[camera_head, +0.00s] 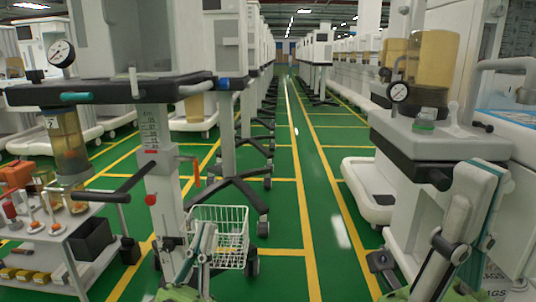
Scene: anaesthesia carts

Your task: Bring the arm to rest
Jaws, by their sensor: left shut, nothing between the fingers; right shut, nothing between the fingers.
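My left gripper (204,238) rises from the bottom edge, left of the middle, in front of the white wire basket. Its fingers are shut with nothing held. My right gripper (470,205) rises from the bottom edge at the right, in front of the right-hand anaesthesia cart (425,150). It is also shut and empty. From this one view I cannot tell whether either gripper touches what is behind it. The rest of both arms is mostly out of frame.
A left-hand cart with a dark-edged shelf (115,91) carries a gauge (61,53). A white wire basket (218,226) sits low on it. A trolley (62,246) with small items stands at the left. The green aisle (317,180) between the rows of carts is clear.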

